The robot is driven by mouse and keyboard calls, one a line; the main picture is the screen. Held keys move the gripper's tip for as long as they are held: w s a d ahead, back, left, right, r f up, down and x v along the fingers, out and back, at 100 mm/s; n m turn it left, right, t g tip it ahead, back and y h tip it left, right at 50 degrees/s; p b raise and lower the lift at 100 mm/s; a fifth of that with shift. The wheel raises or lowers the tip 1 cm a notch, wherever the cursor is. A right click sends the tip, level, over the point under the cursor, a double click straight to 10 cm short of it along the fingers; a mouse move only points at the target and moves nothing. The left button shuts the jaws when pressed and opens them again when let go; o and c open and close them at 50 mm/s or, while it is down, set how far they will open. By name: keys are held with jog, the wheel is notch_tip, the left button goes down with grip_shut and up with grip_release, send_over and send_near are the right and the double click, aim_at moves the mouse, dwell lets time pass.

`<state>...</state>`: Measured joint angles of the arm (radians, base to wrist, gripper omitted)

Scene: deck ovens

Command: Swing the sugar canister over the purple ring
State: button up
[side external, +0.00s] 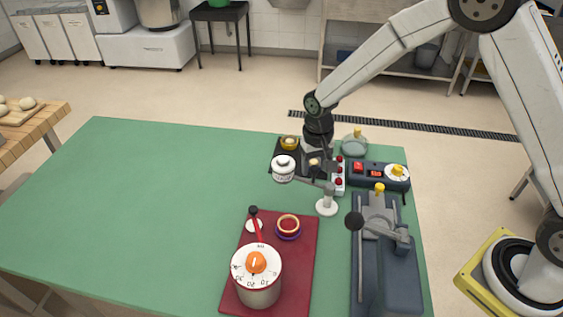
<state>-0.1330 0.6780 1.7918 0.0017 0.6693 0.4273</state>
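My gripper (319,164) points down near a pale knob (314,162) by the swing arm. Its fingertips are too small and dark to tell whether they are open or hold anything.
A large white dial timer (258,282) and a red lever (256,226) stand on the red board. A dark blue lever press (385,270) is at right. Behind it is a control box (372,174) with buttons. The left of the green table (130,210) is clear.

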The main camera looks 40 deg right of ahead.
grip_shut()
dwell(1.2)
